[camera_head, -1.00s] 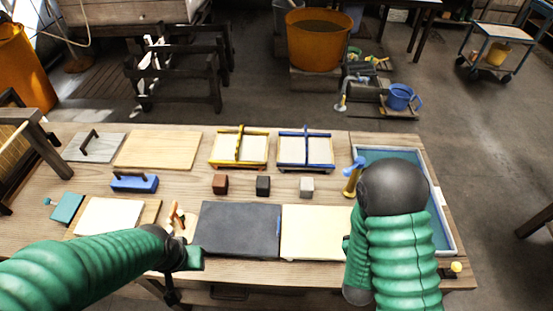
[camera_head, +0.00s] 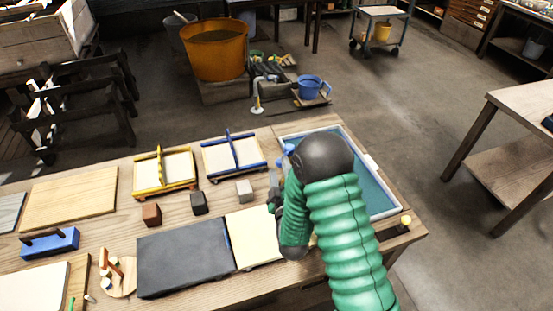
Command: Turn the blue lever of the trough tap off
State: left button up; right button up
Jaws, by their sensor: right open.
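The trough (camera_head: 378,190) is a pale-rimmed tray with a blue-green inside at the right end of the bench. The tap body is mostly hidden behind my right arm's dark round joint. My right gripper (camera_head: 275,186) is open, its grey fingers just left of and below the lever, partly hidden by my green forearm. I cannot tell whether it touches the tap. My left gripper is out of view.
A cream board (camera_head: 252,237) and a dark grey slab (camera_head: 185,258) lie left of my right arm. Small blocks, including a pale one (camera_head: 244,190), stand behind them. A blue-barred frame (camera_head: 233,156) stands further back. A yellow-topped piece (camera_head: 405,221) sits at the right bench edge.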

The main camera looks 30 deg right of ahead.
jog(key=x, duration=0.6)
jog(key=shift+d+f, duration=0.15)
jog(key=shift+d, duration=0.35)
jog(key=shift+a, duration=0.25)
jog(key=c, duration=0.4)
jog(key=shift+d, duration=0.1)
grip_shut()
jog(key=shift+s, duration=0.1)
jog(key=shift+f, duration=0.2)
